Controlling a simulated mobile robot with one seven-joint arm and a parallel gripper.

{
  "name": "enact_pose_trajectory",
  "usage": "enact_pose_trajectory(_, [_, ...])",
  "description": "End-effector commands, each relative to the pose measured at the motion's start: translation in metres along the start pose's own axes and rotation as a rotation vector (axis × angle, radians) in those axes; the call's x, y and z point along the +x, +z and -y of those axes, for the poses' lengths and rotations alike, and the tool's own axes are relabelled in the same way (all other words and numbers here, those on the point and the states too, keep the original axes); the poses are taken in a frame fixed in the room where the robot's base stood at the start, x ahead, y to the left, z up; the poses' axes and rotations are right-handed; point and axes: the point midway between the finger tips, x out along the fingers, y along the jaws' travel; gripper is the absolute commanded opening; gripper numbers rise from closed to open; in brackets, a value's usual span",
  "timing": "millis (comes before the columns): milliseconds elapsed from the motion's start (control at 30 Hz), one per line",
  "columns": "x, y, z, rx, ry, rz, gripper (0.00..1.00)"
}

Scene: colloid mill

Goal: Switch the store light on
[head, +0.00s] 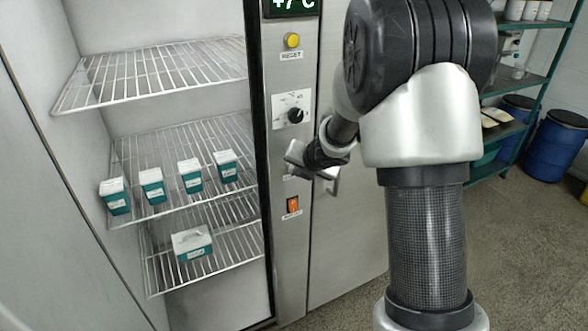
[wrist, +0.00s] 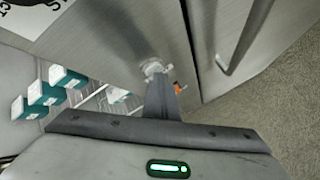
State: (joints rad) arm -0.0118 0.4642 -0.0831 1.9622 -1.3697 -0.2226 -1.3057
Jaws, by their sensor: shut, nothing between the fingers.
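An orange-red rocker switch (head: 292,205) sits low on the narrow steel panel beside the open cold store, with a small label under it that I cannot read. My gripper (head: 312,176) is shut and empty, in front of the panel, above and slightly right of the switch. I cannot tell whether it touches the panel. In the wrist view the gripper's closed fingers (wrist: 158,90) point at the steel front, and a bit of orange (wrist: 177,87), likely the switch, shows just right of them. The switch's position is too small to read.
Above are a black knob (head: 295,115), a yellow reset button (head: 292,41) and a temperature display (head: 291,6). Teal boxes with white lids (head: 191,176) stand on wire shelves (head: 150,75) at left. Blue drums (head: 553,145) and a green rack (head: 520,85) stand at right.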

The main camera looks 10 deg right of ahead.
Motion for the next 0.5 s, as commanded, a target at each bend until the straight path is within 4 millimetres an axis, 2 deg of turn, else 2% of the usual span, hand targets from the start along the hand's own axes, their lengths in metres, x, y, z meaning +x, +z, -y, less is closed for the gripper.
enact_pose_trajectory(500, [-0.0095, -0.0082, 0.0086, 0.001, 0.000, 0.001, 0.00])
